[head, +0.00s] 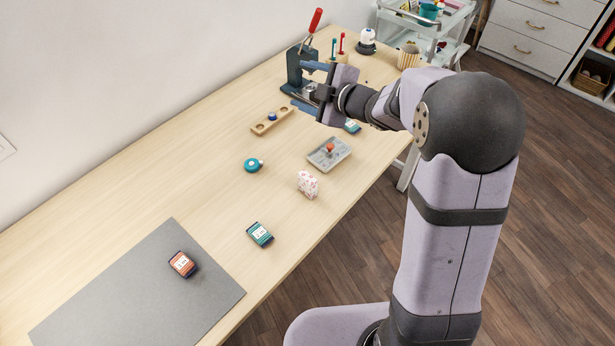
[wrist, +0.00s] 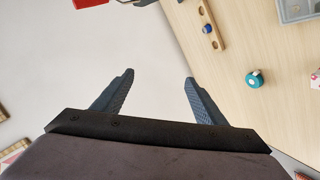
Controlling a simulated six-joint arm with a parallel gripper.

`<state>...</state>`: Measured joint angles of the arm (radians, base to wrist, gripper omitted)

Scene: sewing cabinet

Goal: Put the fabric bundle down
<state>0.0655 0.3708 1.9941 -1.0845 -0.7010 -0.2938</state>
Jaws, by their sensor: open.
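The fabric bundle (head: 308,185), a small white block with a pink floral pattern, stands on the wooden table (head: 205,190) near its right edge. A sliver of it shows at the right edge of the wrist view (wrist: 316,80). My gripper (head: 304,86) is at the far end of the table in the head view, in front of the dark press and well away from the bundle. In the wrist view the two blue-grey fingers (wrist: 160,76) are spread apart with nothing between them.
The press with its red handle (head: 314,22) stands near my gripper. A grey tray (head: 318,160), a teal tape measure (head: 253,165), a wooden holder (head: 262,127) and a teal labelled box (head: 260,234) surround the bundle. A grey mat (head: 110,300) holds an orange labelled box (head: 182,264).

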